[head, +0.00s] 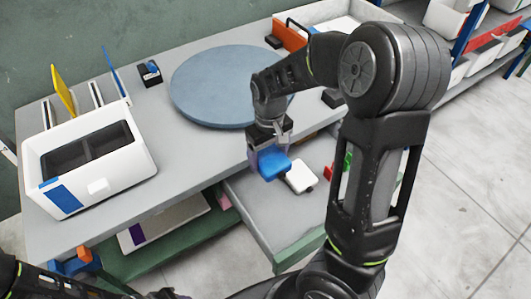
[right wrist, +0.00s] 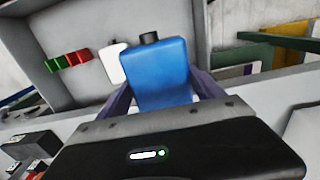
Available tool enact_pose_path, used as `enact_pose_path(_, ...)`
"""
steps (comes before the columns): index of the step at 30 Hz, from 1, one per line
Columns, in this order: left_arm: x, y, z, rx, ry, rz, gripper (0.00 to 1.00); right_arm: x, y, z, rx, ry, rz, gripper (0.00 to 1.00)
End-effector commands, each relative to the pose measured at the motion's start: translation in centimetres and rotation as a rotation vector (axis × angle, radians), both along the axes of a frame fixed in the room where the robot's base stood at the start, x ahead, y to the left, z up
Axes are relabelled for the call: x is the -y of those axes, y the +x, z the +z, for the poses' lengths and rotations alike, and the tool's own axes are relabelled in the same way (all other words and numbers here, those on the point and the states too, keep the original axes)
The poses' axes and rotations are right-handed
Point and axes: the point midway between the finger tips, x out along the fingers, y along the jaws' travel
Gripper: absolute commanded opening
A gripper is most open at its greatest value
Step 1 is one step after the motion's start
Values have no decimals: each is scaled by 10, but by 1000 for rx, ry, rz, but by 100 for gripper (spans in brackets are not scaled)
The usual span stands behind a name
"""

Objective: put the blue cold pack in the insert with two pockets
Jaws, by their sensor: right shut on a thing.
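The blue cold pack (head: 273,164) is a flat blue bottle with a dark cap. It is between the two purple fingers of my right gripper (head: 262,152), which is shut on it. In the right wrist view the pack (right wrist: 160,75) points cap-first away from the gripper, with the open drawer beyond. A dark insert with two pockets (head: 87,151) sits inside the white box (head: 138,160) at the left of the table, far from the right gripper; its pockets look empty. My left arm shows along the bottom left edge; its gripper is barely in frame.
A white bottle (head: 300,178) lies in the open grey drawer (head: 262,205), with green and red blocks (right wrist: 68,62) near it. A round blue-grey turntable (head: 205,85) stands mid-table. Yellow (head: 63,92) and blue (head: 115,72) upright panels rise behind the white box.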

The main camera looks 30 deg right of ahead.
Motion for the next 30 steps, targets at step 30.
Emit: enact_pose_path(30, 0, 0, 3, 0, 0, 0, 33, -123, 102, 56, 2, 1, 22, 20)
